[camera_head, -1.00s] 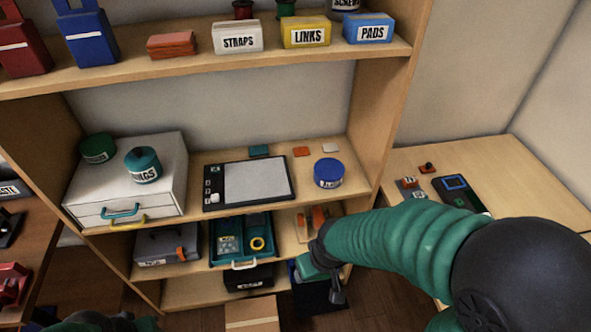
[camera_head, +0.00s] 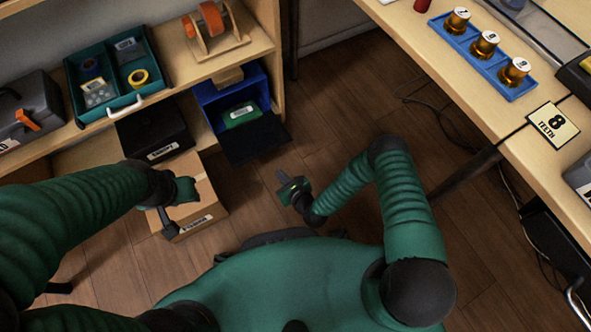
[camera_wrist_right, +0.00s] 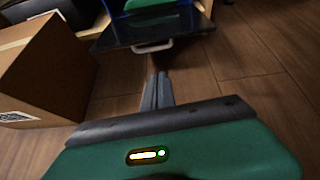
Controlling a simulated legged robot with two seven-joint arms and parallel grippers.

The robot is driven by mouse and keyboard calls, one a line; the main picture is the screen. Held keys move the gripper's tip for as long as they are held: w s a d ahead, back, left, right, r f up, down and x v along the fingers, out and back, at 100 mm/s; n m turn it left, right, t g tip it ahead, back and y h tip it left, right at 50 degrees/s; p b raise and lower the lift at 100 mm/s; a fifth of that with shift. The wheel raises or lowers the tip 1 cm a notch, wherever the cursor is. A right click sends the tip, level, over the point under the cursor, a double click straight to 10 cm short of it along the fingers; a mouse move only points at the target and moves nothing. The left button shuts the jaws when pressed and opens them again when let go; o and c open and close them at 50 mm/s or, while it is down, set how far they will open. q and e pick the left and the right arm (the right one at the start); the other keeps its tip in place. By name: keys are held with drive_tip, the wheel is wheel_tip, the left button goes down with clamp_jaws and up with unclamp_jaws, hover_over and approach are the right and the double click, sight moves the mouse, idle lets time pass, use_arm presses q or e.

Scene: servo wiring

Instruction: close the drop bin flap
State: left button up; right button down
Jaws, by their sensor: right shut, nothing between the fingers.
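The blue drop bin (camera_head: 207,97) sits in the lowest shelf bay at the right end. Its dark flap (camera_head: 255,143) hangs open, folded down and outward towards the floor. A green labelled pack (camera_head: 240,115) lies inside the bin. In the right wrist view the flap (camera_wrist_right: 120,36) is ahead, with a pale handle (camera_wrist_right: 152,46) on its near edge. My right gripper (camera_head: 281,176) is shut and empty, apart from the flap, near its lower right; its closed fingers (camera_wrist_right: 158,84) point towards the handle. My left gripper (camera_head: 168,224) is over a cardboard box; its jaws are unclear.
The cardboard box (camera_head: 206,211) stands on the floor left of the flap and also shows in the right wrist view (camera_wrist_right: 45,70). A teal tray drawer (camera_head: 105,108) juts out above a black box (camera_head: 150,136). A workbench (camera_head: 430,50) stands at right. Floor between is clear.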

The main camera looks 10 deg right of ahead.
drive_tip(key=shift+m, duration=0.4)
drive_tip(key=b+x, duration=0.2)
drive_tip(key=x, duration=0.1)
drive_tip(key=b+x, duration=0.2)
drive_tip(key=x, duration=0.1)
drive_tip(key=f+b+x, duration=0.1)
drive_tip(key=b+x, duration=0.1)
drive_tip(key=x, duration=0.1)
drive_tip(key=shift+d+f+b, duration=0.25)
drive_tip(key=shift+f+b, duration=0.05)
drive_tip(key=shift+b, duration=0.1)
drive_tip(key=r, duration=0.2)
drive_tip(key=w+r+b, duration=0.1)
drive_tip(key=r, duration=0.1)
drive_tip(key=shift+w+a+r, duration=0.1)
drive_tip(key=shift+a+r, duration=0.1)
drive_tip(key=shift+r, duration=0.05)
